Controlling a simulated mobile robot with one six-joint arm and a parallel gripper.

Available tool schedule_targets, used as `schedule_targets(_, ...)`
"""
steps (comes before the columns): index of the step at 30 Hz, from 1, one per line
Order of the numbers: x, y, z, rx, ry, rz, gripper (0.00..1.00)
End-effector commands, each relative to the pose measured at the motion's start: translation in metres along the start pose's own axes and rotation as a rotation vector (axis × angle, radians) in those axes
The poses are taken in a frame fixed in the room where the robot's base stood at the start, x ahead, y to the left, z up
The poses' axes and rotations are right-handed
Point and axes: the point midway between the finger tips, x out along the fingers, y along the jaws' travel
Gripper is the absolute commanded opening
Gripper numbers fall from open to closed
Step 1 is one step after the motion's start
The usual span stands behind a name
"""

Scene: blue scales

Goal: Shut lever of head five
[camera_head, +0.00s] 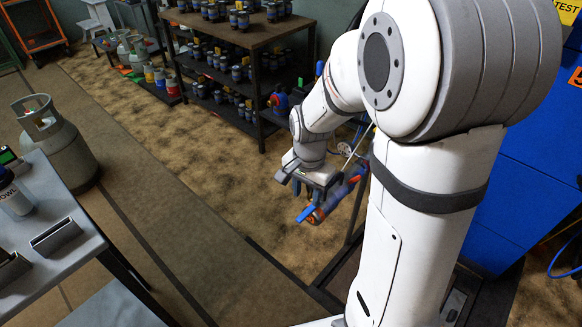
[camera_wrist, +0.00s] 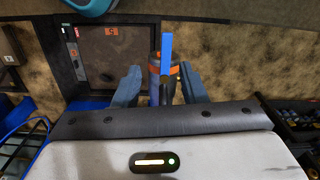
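My gripper (camera_wrist: 160,76) is open, with one blue-grey finger on each side of a small metal valve head with an orange band (camera_wrist: 157,71). A bright blue lever (camera_wrist: 165,53) stands out from this head, upward in the wrist view. I see a gap between the head and each finger. In the head view my gripper (camera_head: 311,190) is above the same blue lever (camera_head: 305,213), which points down-left from the copper-coloured head (camera_head: 318,215). My arm hides much of what is behind. I cannot read a number on the head.
A dark shelf of jars (camera_head: 258,38) stands behind, a grey gas cylinder (camera_head: 58,145) and grey table (camera_head: 75,213) at left, blue cabinets (camera_head: 535,170) at right. Floor between is clear.

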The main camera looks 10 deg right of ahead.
Motion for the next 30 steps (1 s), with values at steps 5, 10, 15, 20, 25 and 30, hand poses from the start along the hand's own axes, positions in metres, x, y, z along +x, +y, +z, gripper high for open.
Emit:
schedule_targets(5,0.013,-0.01,-0.01,0.116,-0.01,0.012,0.38)
schedule_targets(10,0.034,-0.011,-0.01,0.132,-0.012,0.013,0.38)
schedule_targets(15,0.062,-0.011,-0.01,0.129,-0.012,0.013,0.38)
schedule_targets(20,0.082,-0.011,-0.009,0.128,-0.011,0.013,0.38)
schedule_targets(25,0.09,-0.011,-0.009,0.127,-0.009,0.01,0.38)
schedule_targets(30,0.09,-0.011,-0.009,0.126,-0.009,0.01,0.38)
